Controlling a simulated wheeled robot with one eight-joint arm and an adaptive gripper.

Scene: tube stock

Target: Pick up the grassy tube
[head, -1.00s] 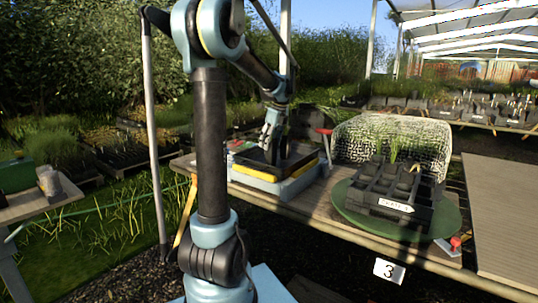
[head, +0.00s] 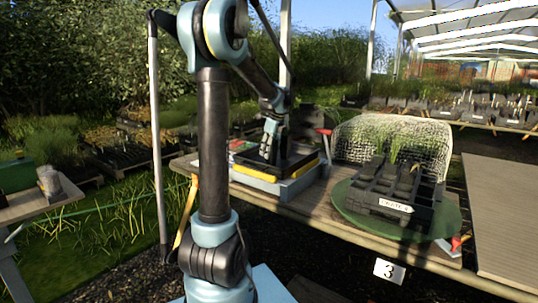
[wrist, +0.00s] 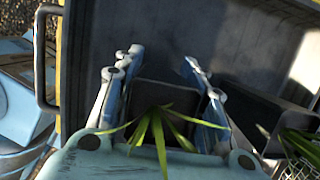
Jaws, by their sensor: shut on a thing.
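My gripper (head: 268,148) is over the black tray (head: 297,164) on the bench in the head view. In the wrist view my gripper (wrist: 163,95) has its fingers on both sides of a dark, square-topped tube (wrist: 168,96) and is shut on it. Green grassy leaves (wrist: 158,135) stick out toward the camera from between the fingers, so this looks like the grassy tube. Its lower part is hidden. I cannot tell whether it is clear of the tray floor.
A green round turntable (head: 350,208) to the right bears a black crate (head: 405,210) with a white label and grassy plants. A wire mesh guard (head: 432,140) stands behind it. A red-handled tool (head: 459,242) lies at the bench's front edge. A bare tabletop (head: 505,215) is at far right.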

